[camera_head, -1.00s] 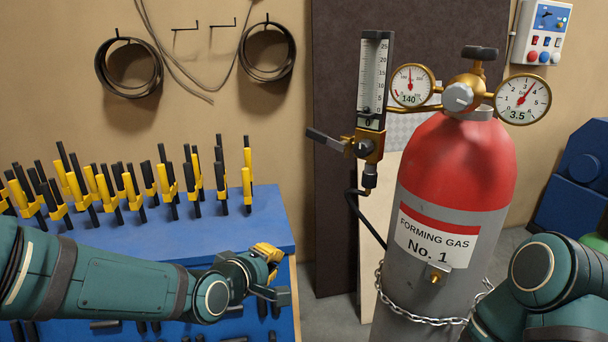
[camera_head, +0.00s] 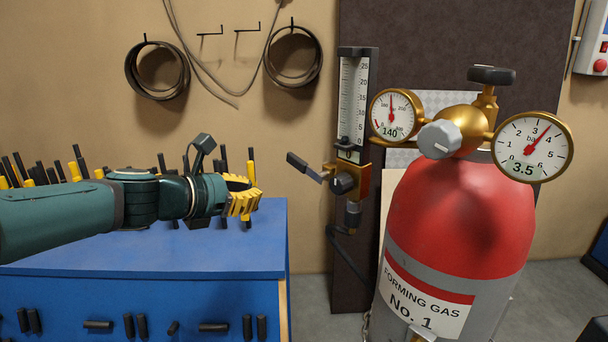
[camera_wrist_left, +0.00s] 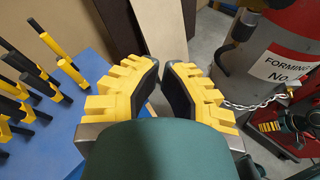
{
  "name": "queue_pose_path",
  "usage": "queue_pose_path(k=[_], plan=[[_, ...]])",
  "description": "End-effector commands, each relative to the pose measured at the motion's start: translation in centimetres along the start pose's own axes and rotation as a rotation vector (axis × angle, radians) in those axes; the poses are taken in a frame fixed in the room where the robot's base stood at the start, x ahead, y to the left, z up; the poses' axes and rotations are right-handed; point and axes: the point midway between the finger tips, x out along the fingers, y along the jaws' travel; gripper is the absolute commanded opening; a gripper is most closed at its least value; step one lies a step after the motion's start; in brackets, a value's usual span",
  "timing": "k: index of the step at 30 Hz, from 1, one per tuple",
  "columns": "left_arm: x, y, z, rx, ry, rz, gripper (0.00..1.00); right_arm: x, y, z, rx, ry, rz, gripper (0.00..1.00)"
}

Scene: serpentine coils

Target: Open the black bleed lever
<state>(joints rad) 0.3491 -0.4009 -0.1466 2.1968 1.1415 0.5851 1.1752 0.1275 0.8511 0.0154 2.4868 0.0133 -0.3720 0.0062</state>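The black bleed lever (camera_head: 305,168) sticks out up and to the left from the brass valve block (camera_head: 343,184) under the flow tube. My left gripper (camera_head: 246,198) is left of the lever and a little lower in the picture, apart from it. In the left wrist view its two yellow, black-padded fingers (camera_wrist_left: 161,68) are part-way open, with a narrow gap and nothing between them. The lever cannot be made out in that view. A small teal and yellow part at the right of the wrist view looks like my right gripper (camera_wrist_left: 283,126); its fingers are unclear.
The red and grey gas cylinder (camera_head: 455,215) with two gauges stands right of the valve. A blue bench (camera_head: 150,262) with black and yellow clamps lies below my left arm. Free space shows between bench and cylinder. A chain (camera_wrist_left: 255,104) hangs by the cylinder.

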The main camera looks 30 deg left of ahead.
Motion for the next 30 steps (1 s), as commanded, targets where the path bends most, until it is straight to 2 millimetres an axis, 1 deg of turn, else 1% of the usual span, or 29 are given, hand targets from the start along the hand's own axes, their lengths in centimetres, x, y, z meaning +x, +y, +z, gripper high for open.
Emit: queue_pose_path(k=[5, 15, 17, 18, 19, 22, 26, 30], plan=[[2.1, -0.1, -0.1, 0.0, 0.0, -0.004, 0.0, 0.6, 0.2, 0.2, -0.002, -0.005, -0.001, 0.57], [8.8, -0.2, -0.3, 0.001, 0.002, -0.005, 0.0, 2.0, 0.7, 1.0, -0.007, -0.02, -0.002, 0.57], [9.9, -0.1, -0.3, -0.001, 0.002, -0.003, 0.0, 2.2, 0.8, 1.1, -0.007, -0.022, -0.003, 0.57], [10.1, -0.1, 0.2, 0.001, 0.001, -0.002, 0.0, 2.0, 0.7, 1.1, -0.007, -0.023, -0.003, 0.57], [9.5, 0.0, 1.1, 0.002, -0.001, 0.0, 0.0, 1.4, 0.5, 0.9, -0.006, -0.021, -0.002, 0.57], [9.0, 0.0, 2.5, 0.003, -0.001, 0.0, 0.0, 0.6, 0.2, 0.4, -0.004, -0.01, -0.002, 0.57], [8.6, 0.0, 3.5, 0.002, -0.001, -0.001, 0.0, 0.1, 0.0, 0.2, -0.002, -0.004, -0.001, 0.57], [8.5, 0.0, 3.8, 0.002, 0.001, -0.001, 0.0, 0.1, 0.0, 0.1, -0.001, -0.001, 0.0, 0.57]])
